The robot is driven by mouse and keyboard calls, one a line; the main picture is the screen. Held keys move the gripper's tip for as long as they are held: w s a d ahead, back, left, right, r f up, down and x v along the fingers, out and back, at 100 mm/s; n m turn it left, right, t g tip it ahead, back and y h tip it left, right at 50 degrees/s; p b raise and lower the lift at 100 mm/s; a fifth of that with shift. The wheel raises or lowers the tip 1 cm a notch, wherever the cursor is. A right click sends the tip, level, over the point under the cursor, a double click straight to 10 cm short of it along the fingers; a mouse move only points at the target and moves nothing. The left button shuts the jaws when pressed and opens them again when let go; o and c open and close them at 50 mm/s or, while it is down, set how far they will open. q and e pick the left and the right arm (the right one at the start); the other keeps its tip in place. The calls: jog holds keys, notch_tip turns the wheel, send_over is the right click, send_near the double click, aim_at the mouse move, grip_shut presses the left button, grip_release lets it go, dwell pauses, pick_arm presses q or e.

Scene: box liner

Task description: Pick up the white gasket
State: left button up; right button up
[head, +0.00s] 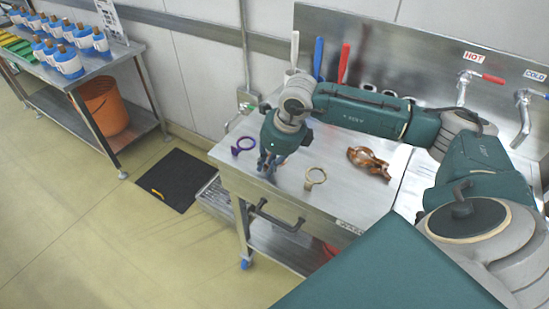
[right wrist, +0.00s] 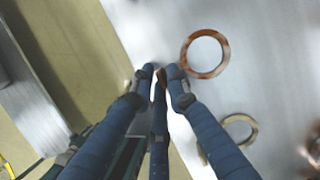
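The pale cream ring (head: 316,176), the closest match to the white gasket, lies flat near the front edge of the steel table. A beige ring in the right wrist view (right wrist: 238,130) looks like the same one, partly hidden by a finger. My right gripper (head: 268,172) hangs fingers-down over the table's front left part, left of the cream ring and apart from it. In the right wrist view its fingertips (right wrist: 160,72) are close together with nothing seen between them. My left gripper is out of view.
A purple ring (head: 243,146) lies behind and left of the gripper. A brown tangled object (head: 369,160) lies right of the cream ring. The wrist view shows a brown-rimmed ring (right wrist: 187,61) beyond the fingertips.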

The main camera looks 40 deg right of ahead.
grip_shut()
